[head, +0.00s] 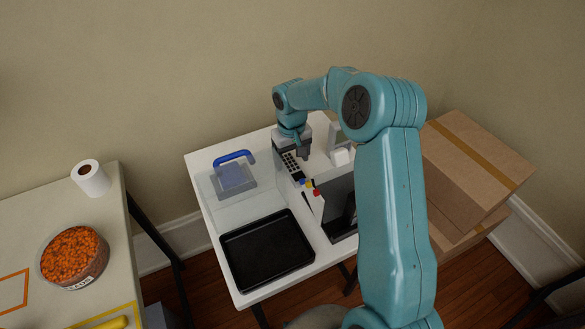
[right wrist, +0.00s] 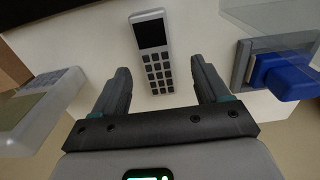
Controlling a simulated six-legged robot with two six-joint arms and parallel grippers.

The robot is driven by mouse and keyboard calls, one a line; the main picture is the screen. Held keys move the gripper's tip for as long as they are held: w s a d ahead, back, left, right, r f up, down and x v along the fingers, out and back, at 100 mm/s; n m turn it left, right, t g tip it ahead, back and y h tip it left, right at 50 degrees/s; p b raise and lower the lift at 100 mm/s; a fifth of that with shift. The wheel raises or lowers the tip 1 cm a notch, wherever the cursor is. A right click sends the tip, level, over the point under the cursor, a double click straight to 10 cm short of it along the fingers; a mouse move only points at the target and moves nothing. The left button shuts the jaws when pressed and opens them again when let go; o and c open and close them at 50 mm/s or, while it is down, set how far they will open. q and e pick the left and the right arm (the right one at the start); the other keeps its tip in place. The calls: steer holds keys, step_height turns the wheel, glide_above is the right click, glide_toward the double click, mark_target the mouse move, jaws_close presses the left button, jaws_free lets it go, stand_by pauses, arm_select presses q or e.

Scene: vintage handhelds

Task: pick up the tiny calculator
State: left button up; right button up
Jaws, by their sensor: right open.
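The tiny calculator (right wrist: 153,52) is a slim light-grey slab with a dark screen and rows of dark keys. In the right wrist view it lies on the white table, with its keypad end between the fingers and its screen end beyond them. My right gripper (right wrist: 161,74) is open, with one finger on each side and a gap to each. In the head view the calculator's dark keys (head: 291,166) show beside my right gripper (head: 300,152), which partly hides it. I cannot tell the fingers' height above the table. My left gripper is not in view.
A blue-handled object (head: 234,171) stands near the calculator. A black tray (head: 266,250) fills the table's front. A pale device (right wrist: 40,108) is on the other side. Cardboard boxes (head: 470,165) stand at right. A second table (head: 30,215) at left holds a paper roll and an orange-topped round container.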

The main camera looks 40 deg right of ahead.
mark_target(293, 167)
steer(key=f, duration=0.4)
steer(key=shift+w+d, duration=0.1)
steer(key=shift+d, duration=0.15)
steer(key=shift+r, duration=0.1)
steer(key=shift+c, duration=0.3)
steer(key=c, duration=1.1)
steer(key=shift+r, duration=0.1)
step_height(293, 167, up, 20)
steer(key=shift+f, duration=0.1)
